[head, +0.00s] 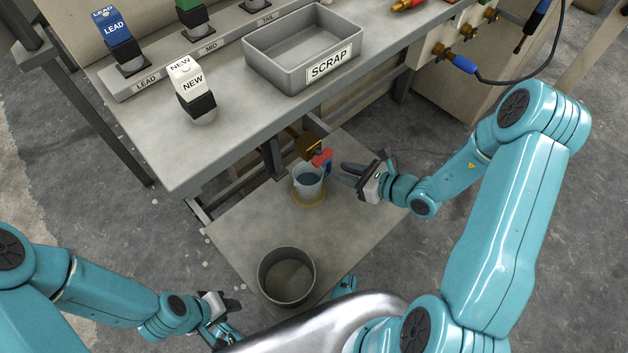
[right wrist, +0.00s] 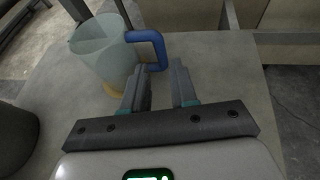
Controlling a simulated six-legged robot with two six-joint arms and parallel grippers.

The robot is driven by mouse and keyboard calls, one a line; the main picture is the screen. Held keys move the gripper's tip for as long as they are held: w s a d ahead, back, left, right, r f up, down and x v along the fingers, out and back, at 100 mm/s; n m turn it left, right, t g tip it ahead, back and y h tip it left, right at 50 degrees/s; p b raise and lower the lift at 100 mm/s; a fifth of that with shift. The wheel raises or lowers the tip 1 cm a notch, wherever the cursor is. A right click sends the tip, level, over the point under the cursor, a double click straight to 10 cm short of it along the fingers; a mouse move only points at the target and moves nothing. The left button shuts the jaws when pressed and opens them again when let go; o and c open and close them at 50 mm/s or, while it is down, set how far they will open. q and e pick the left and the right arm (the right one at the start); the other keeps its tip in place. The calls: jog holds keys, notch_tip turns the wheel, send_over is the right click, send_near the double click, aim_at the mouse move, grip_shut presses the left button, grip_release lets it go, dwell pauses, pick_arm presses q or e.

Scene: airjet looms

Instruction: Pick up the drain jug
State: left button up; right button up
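The drain jug (head: 308,184) is a translucent, pale jug with a blue handle, standing upright on a yellowish round base on the low shelf. It also shows in the right wrist view (right wrist: 103,55), at upper left, with its blue handle (right wrist: 150,40) towards my fingers. My right gripper (head: 339,173) is open and empty, to the right of the jug. In the right wrist view its fingertips (right wrist: 161,66) are close to the handle; I cannot tell whether they touch it. My left gripper (head: 222,314) is at the lower left, far from the jug, its fingers unclear.
A brass valve (head: 308,147) with a red lever (head: 322,157) sits just above the jug. A dark round bin (head: 287,278) stands on the shelf (head: 240,232) in front. The workbench (head: 200,150) overhangs behind, carrying a grey SCRAP tray (head: 275,68).

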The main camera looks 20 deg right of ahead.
aim_at(315, 178)
jog(key=x, duration=0.2)
jog(key=shift+w+a+f+b, duration=0.15)
jog(key=shift+w+a+b, duration=0.1)
jog(key=shift+b, duration=0.05)
jog(key=b+x, duration=0.1)
jog(key=x, duration=0.3)
jog(key=shift+w+b, duration=0.1)
jog(key=shift+b, duration=0.25)
jog(key=shift+w+a, duration=0.1)
jog(key=shift+w, duration=0.3)
grip_shut()
